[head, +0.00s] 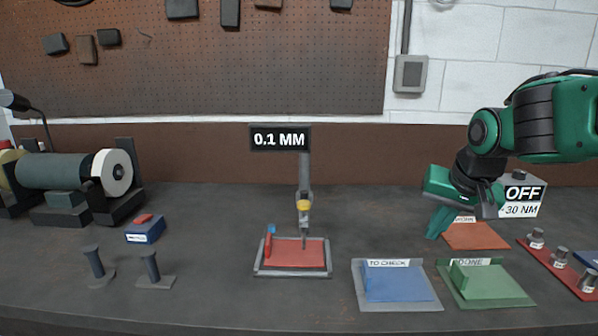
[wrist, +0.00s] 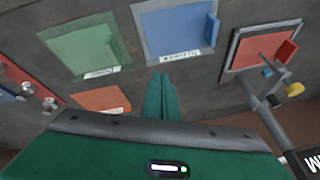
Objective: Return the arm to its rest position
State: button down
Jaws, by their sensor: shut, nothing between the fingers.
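My green arm reaches in from the right in the head view. My gripper (head: 432,236) points down above the bench, beside the orange mat (head: 475,237) and behind the blue "TO CHECK" tray (head: 398,285) and green "DONE" tray (head: 488,284). In the wrist view my gripper's fingers (wrist: 160,80) are together with nothing between them. That view also shows the blue tray (wrist: 175,28), the green tray (wrist: 84,48) and the orange mat (wrist: 102,99). My gripper partly hides the orange mat's label in the head view.
A gauge stand with a "0.1 MM" display (head: 280,138) rises behind a red-floored tray (head: 292,268). An "OFF" box (head: 523,192) stands behind my arm. A red strip (head: 560,268) with several metal pieces lies right. A grinder (head: 60,172) stands left. Bare bench lies between gauge and gripper.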

jog(key=s+d+f+g, duration=0.1)
jog(key=s+d+f, duration=0.2)
jog(key=s, duration=0.5)
jog(key=s+d+f+m+g, duration=0.1)
jog(key=s+d+f+g, duration=0.1)
jog(key=s+d, duration=0.3)
jog(key=s+d+f+m+g, duration=0.1)
jog(key=s+d+f, duration=0.3)
jog(key=s, duration=0.8)
jog(key=shift+d+f+g, duration=0.25)
jog(key=shift+f+g, duration=0.25)
jog(key=shift+f, duration=0.1)
jog(key=shift+s, duration=0.15)
